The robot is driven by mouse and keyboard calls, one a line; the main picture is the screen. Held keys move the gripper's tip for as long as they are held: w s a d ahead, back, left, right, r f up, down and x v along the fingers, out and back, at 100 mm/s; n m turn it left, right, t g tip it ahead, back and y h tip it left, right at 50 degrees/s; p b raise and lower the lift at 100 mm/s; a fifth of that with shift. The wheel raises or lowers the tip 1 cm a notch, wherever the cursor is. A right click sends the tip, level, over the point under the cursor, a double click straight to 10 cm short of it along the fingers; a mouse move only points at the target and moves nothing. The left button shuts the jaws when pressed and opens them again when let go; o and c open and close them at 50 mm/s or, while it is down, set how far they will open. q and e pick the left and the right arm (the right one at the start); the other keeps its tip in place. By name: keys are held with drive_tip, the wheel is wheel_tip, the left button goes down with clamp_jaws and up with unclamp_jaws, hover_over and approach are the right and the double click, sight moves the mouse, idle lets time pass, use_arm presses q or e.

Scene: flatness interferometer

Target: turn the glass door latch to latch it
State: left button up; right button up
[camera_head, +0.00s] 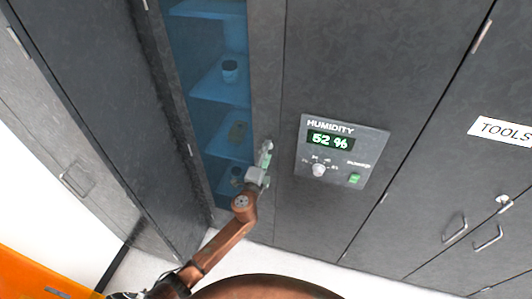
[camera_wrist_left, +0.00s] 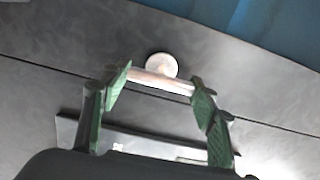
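The glass door latch is a pale round hub (camera_wrist_left: 161,65) with a straight bar (camera_wrist_left: 160,80) across it, on the dark door frame. In the head view the latch (camera_head: 267,147) sits at the right edge of the blue glass door (camera_head: 215,75). My left gripper (camera_head: 263,163) is at the latch and partly covers it. In the left wrist view the green fingers of my left gripper (camera_wrist_left: 161,90) are wide apart, one near each end of the bar. I cannot tell whether they touch it. My right gripper is not in view.
A humidity panel (camera_head: 341,151) reading 52 % with a knob (camera_head: 319,170) and green button is right of the latch. Small containers (camera_head: 230,70) stand on shelves behind the glass. Grey cabinet doors with handles (camera_head: 455,229) and a TOOLS label (camera_head: 503,131) lie right.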

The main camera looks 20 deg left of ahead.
use_arm(q)
drive_tip(key=o, duration=0.4)
drive_tip(key=s, duration=1.2)
drive_tip(key=shift+a, duration=0.25)
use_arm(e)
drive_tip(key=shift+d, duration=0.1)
